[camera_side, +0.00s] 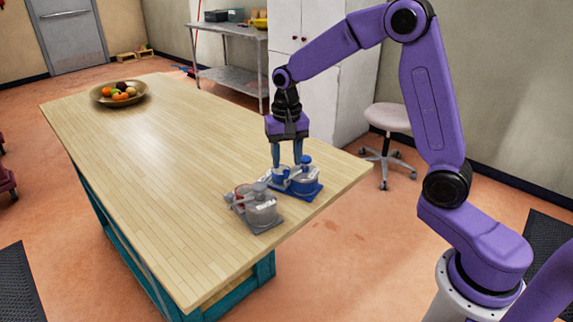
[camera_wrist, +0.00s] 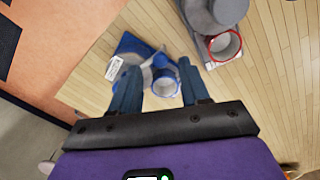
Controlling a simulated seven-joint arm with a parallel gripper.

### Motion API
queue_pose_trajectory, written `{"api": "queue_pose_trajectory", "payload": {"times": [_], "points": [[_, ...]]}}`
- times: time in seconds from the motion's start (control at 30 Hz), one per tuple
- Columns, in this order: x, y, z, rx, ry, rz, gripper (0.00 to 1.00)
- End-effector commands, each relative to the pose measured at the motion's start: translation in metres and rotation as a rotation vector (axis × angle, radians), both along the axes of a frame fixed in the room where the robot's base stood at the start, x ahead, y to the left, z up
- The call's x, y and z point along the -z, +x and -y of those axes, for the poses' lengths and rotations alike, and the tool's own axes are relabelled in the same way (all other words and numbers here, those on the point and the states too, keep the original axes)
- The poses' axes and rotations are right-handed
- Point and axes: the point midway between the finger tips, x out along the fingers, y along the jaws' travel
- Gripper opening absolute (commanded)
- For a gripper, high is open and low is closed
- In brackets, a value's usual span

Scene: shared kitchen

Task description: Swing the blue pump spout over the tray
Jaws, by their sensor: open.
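The blue pump (camera_side: 306,186) stands near the table's right end, with a blue base, a pale body and a blue knob on top. In the wrist view, its blue base (camera_wrist: 130,46) carries a white label. A small round blue-rimmed cup or tray (camera_wrist: 165,86) sits beside the pump body. My gripper (camera_side: 287,162) points down, open, with its fingers just above or at the pump; contact is unclear. In the wrist view, my gripper's fingers (camera_wrist: 157,70) lie on either side of the pump parts. The spout is partly hidden and its exact direction is unclear.
A similar grey pump (camera_side: 262,212), with a red-rimmed cup (camera_wrist: 224,46), stands close beside the blue one, nearer the table's front edge. A fruit bowl (camera_side: 119,93) sits at the far end. The wooden table (camera_side: 160,160) between is clear.

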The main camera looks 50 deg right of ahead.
Motion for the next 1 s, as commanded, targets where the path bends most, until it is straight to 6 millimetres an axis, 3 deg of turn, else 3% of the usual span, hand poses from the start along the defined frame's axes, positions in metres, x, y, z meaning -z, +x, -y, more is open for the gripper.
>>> {"api": "queue_pose_trajectory", "payload": {"times": [0.2,0.57,0.7,1.0], "points": [[0.022,0.0,0.0,0.0,0.0,-0.001,0.46],[0.026,0.0,0.0,0.0,0.0,0.001,0.46],[0.026,0.0,0.0,0.0,0.0,0.001,0.03],[0.026,0.001,0.0,0.01,0.0,0.001,0.0]]}}
